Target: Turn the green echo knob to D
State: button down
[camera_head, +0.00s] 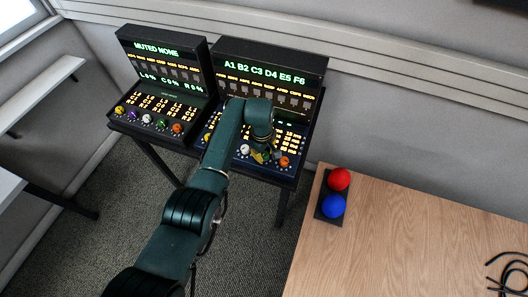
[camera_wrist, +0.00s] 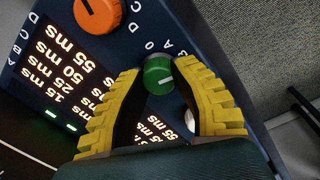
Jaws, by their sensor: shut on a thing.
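The green echo knob (camera_wrist: 158,76) is between the two yellow fingers of my gripper (camera_wrist: 163,98) in the wrist view. The fingers are closed around its sides. A pale pointer mark on the knob faces the lower right of that view. Letters run around the knob, but several are partly hidden or hard to read, so I cannot tell which one the mark points to. In the head view my gripper (camera_head: 263,156) is low over the front knob row of the right-hand console (camera_head: 302,62), and the green knob is hidden there.
An orange knob (camera_wrist: 98,14) is beside the green one, and a white knob (camera_wrist: 191,122) is partly behind a finger. The left console (camera_head: 160,47) has its own knobs and reads MUTED NONE.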

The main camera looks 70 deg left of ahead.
jog(key=m, duration=0.6)
jog(key=shift+f, duration=0.25)
jog(key=m+b, duration=0.1)
jog(key=m, duration=0.4)
jog(key=shift+h, duration=0.3)
jog(key=shift+m, duration=0.5)
jog(key=c, duration=0.8)
grip_release()
jog(key=shift+o, duration=0.4)
jog(key=shift+w+a+r, duration=0.1)
jog(key=shift+r, duration=0.05)
jog(key=shift+r, duration=0.15)
notch_tip(320, 180, up, 12)
jog(key=shift+s+a, duration=0.15)
jog(key=shift+s, duration=0.15)
